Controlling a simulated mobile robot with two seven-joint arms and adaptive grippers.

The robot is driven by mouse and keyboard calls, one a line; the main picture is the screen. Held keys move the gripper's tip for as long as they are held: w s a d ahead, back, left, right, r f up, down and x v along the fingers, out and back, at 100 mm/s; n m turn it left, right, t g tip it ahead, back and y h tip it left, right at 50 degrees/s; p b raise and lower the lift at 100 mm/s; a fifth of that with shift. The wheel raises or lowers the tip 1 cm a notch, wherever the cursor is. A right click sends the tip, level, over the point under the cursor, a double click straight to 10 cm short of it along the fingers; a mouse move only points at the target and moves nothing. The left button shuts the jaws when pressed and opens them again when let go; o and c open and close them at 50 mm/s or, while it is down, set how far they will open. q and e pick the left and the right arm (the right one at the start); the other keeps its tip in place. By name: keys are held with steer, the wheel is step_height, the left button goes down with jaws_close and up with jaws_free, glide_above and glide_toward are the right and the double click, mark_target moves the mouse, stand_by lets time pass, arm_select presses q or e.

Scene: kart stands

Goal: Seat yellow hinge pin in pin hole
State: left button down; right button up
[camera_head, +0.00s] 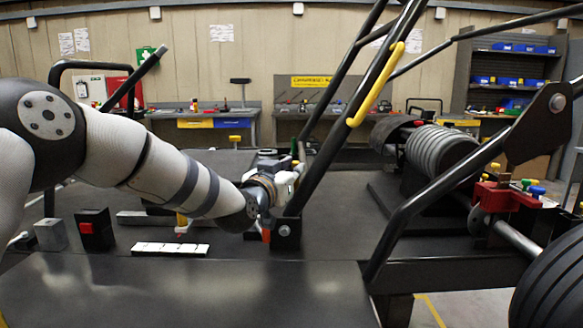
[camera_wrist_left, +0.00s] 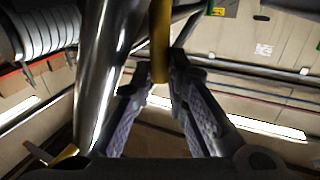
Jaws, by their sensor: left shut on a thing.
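My left gripper (camera_head: 288,178) is beside the lower part of a slanted black tube (camera_head: 325,138) in the head view. In the left wrist view its two fingers (camera_wrist_left: 164,72) are shut on a yellow rod-like piece, which I take to be the yellow hinge pin (camera_wrist_left: 160,38). The pin runs from between the fingertips to the top edge of that view. A large shiny tube (camera_wrist_left: 103,70) stands just left of the fingers. In the head view I cannot make out the held pin. I cannot pick out the pin hole in either view. My right gripper is not in view.
A yellow bar (camera_head: 375,85) lies along the slanted tube, above the gripper. Black and grey blocks (camera_head: 95,230) and a white strip (camera_head: 170,248) lie on the dark surface at left. A ribbed cylinder (camera_head: 437,150) and red clamp (camera_head: 503,196) are at right. The front surface (camera_head: 190,290) is clear.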

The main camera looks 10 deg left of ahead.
arm_select(q)
steer(key=c, duration=1.6)
jaws_free()
steer(key=shift+f, duration=0.1)
